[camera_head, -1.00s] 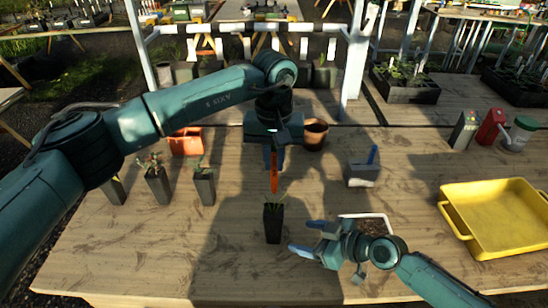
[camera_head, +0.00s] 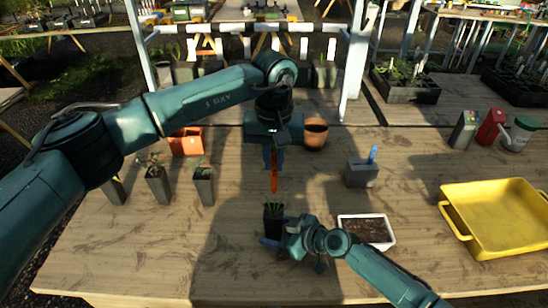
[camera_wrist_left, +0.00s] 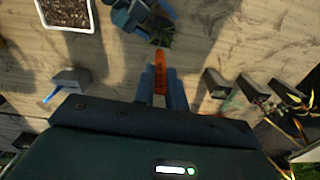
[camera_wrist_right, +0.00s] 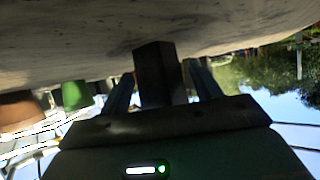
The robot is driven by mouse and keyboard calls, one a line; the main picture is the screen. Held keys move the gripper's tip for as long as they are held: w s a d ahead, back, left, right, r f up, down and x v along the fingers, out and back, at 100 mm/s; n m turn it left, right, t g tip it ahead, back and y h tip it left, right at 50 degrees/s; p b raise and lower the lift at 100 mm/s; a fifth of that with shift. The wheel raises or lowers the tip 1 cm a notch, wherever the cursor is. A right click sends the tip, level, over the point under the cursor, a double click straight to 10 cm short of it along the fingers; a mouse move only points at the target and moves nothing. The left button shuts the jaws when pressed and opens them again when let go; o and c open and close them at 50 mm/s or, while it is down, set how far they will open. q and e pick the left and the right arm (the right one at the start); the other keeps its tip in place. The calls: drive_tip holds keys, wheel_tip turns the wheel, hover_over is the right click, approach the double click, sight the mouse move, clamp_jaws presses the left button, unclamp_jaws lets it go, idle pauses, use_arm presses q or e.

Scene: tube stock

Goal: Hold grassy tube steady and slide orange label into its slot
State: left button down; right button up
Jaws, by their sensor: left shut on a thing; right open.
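The grassy tube (camera_head: 273,220) is a dark square pot with grass on top, upright on the table in the head view. It also shows near the top of the left wrist view (camera_wrist_left: 157,42). My left gripper (camera_head: 273,160) is shut on the orange label (camera_head: 274,180), which hangs upright, tip down, above and just behind the tube. The label also shows between the left fingers (camera_wrist_left: 161,75). My right gripper (camera_head: 274,241) is open around the tube's body. The right wrist view shows the tube (camera_wrist_right: 158,72) between its fingers (camera_wrist_right: 160,85). The tube's slot cannot be made out.
A white tray of soil (camera_head: 368,231) lies right of the right hand. A grey block with a blue label (camera_head: 362,174) stands behind it. Several plant tubes (camera_head: 204,188) stand left. An orange pot (camera_head: 187,142), a brown pot (camera_head: 316,134) and a yellow tray (camera_head: 495,215) are also on the table.

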sight(274, 190)
drive_tip(key=shift+c, duration=0.2)
drive_tip(key=c, duration=0.5)
drive_tip(key=shift+o, duration=0.2)
use_arm(q)
drive_tip(key=shift+f, duration=1.45)
drive_tip(key=shift+f, duration=0.3)
drive_tip(key=shift+f, duration=2.7)
drive_tip(key=shift+f, duration=0.25)
